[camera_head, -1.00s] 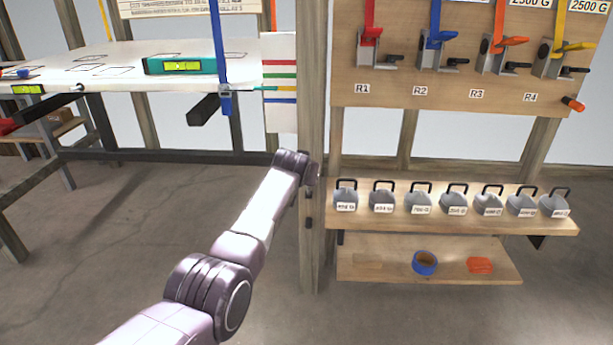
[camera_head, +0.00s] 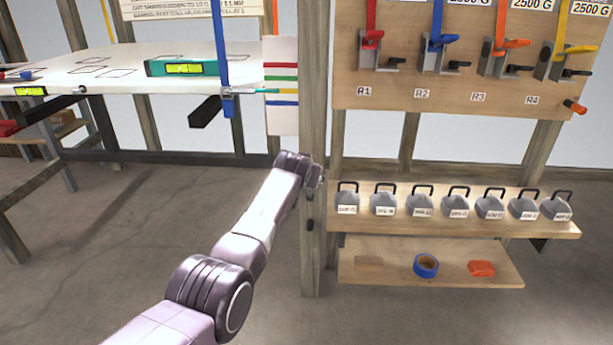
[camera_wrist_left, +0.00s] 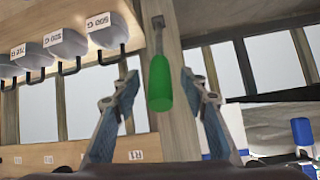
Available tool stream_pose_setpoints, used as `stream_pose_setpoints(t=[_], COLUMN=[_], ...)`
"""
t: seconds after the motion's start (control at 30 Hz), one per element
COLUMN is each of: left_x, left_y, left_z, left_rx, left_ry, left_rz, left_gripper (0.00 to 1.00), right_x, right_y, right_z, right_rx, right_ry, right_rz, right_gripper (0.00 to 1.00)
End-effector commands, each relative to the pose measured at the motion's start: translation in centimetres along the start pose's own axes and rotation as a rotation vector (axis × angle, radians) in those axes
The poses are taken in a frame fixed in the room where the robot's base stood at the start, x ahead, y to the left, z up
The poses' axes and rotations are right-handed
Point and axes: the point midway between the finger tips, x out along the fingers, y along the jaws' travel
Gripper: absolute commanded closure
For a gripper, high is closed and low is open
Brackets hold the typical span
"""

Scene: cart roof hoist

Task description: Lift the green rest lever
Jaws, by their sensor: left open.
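The green rest lever (camera_wrist_left: 160,82) shows in the left wrist view as a green grip on a grey metal shank, in front of a wooden post (camera_wrist_left: 178,130). My left gripper (camera_wrist_left: 159,80) is open, with one finger to each side of the green grip. Clear gaps show between the grip and both fingers; I cannot tell how deep it sits between them. In the head view my left arm reaches to the post (camera_head: 313,100), and its wrist hides the lever and the fingers. My right gripper is not in view.
A shelf (camera_head: 560,228) with several grey weights stands right of the post. Above it is a board (camera_head: 450,98) with coloured clamps. A white-topped bench (camera_head: 120,62) with a green level (camera_head: 183,68) is at the left.

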Motion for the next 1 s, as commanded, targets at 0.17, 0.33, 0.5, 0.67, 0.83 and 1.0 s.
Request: stream_pose_setpoints(t=[0.17,0.33,0.5,0.67,0.83,1.0], left_x=[-0.6,-1.9,-3.4,-5.2,-7.3,-9.5], left_y=[0.0,0.0,0.0,0.0,0.0,0.0], left_z=[0.0,-0.1,0.0,-0.1,0.0,-0.1], left_rx=[0.0,-0.001,-0.001,-0.001,0.0,-0.001], left_ry=[0.002,0.003,0.002,0.003,0.003,0.004], left_rz=[0.0,0.0,0.0,0.0,0.0,0.001], left_gripper=[0.6,0.6,0.6,0.6,0.6,0.6], right_x=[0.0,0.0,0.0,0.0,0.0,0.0], right_y=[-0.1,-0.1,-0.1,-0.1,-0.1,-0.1], right_z=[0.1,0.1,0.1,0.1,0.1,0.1], right_rx=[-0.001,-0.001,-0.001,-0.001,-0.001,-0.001], right_ry=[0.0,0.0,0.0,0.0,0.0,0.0], right_rz=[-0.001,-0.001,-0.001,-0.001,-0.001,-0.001], right_gripper=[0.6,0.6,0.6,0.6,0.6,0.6])
